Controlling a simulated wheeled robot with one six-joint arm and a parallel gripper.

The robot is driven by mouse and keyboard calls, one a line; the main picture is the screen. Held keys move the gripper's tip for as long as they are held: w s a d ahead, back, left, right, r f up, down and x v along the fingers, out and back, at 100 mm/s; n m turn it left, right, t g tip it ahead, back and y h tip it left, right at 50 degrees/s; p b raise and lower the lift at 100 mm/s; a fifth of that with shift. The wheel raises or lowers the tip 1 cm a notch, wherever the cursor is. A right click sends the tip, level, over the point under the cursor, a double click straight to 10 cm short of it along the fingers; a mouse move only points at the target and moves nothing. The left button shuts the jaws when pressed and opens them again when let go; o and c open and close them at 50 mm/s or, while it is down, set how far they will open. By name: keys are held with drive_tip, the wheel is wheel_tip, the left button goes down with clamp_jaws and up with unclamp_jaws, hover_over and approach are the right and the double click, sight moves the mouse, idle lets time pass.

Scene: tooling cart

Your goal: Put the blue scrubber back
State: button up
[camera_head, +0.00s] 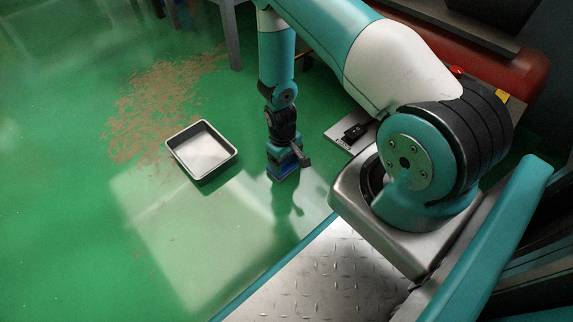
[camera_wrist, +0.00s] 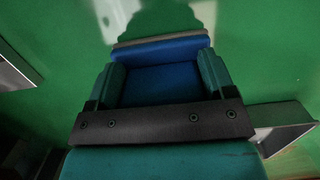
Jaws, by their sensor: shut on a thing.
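The blue scrubber (camera_wrist: 165,84) is between the two teal fingers of my gripper (camera_wrist: 163,88) in the wrist view. A grey strip runs along its far edge. In the head view, my gripper (camera_head: 284,165) points down over the green floor, with the blue scrubber (camera_head: 283,173) at its lower end. My gripper is shut on it. I cannot tell whether the scrubber touches the floor.
A grey metal tray (camera_head: 232,157) with a pale inside lies on the floor left of my gripper. A brown scattered patch (camera_head: 150,105) lies beyond it. A grey table leg (camera_head: 232,38) stands at the back. Open green floor is at the left.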

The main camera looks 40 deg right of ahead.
drive_tip(key=shift+f, duration=0.1)
drive_tip(key=shift+f, duration=0.15)
drive_tip(key=o, duration=1.1)
drive_tip(key=shift+o, duration=0.2)
